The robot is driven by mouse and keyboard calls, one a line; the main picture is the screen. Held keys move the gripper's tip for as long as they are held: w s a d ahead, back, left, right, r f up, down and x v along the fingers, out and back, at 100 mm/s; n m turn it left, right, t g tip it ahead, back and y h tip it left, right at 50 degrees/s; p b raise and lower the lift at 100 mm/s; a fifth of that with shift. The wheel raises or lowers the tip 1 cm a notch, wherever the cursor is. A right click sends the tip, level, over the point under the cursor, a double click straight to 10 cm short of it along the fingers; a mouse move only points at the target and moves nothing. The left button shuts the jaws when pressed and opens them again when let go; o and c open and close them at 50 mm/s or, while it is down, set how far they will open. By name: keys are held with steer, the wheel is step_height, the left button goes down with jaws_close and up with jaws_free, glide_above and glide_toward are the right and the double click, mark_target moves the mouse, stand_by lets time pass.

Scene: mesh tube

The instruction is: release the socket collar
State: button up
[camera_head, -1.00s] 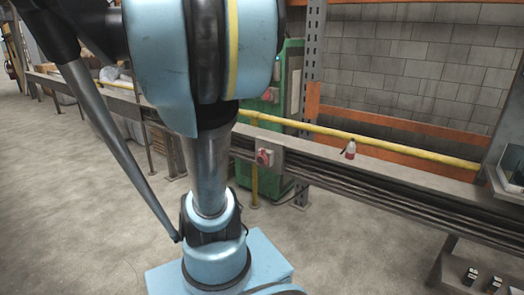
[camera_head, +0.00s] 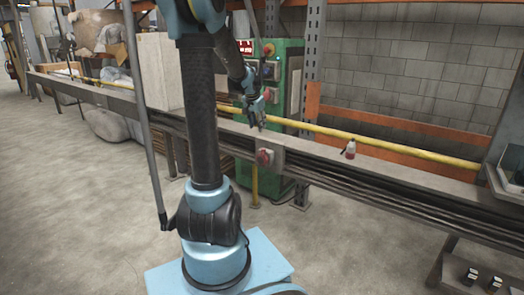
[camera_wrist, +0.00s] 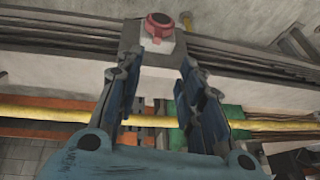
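A red round part, which may be the socket collar, sits on a pale block on the front of the grey rail (camera_head: 264,157). In the wrist view the red part (camera_wrist: 158,27) shows at the top centre, beyond the fingertips and roughly in line with the gap between them. My gripper (camera_head: 258,122) is above and just behind it in the head view, apart from it. The wrist view shows both fingers of my gripper (camera_wrist: 152,72) spread, with nothing between them. I cannot make out any separate collar or its locking state.
The long rail's top (camera_head: 400,173) runs across the view, with a yellow pipe (camera_head: 400,149) behind it. A green cabinet (camera_head: 285,85) is behind. The floor in front is clear.

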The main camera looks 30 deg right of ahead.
mark_target(263, 149)
steer(key=x, duration=1.7)
steer(key=shift+d+f, duration=0.25)
steer(key=shift+d, duration=0.25)
steer(key=shift+c, duration=0.6)
jaws_close()
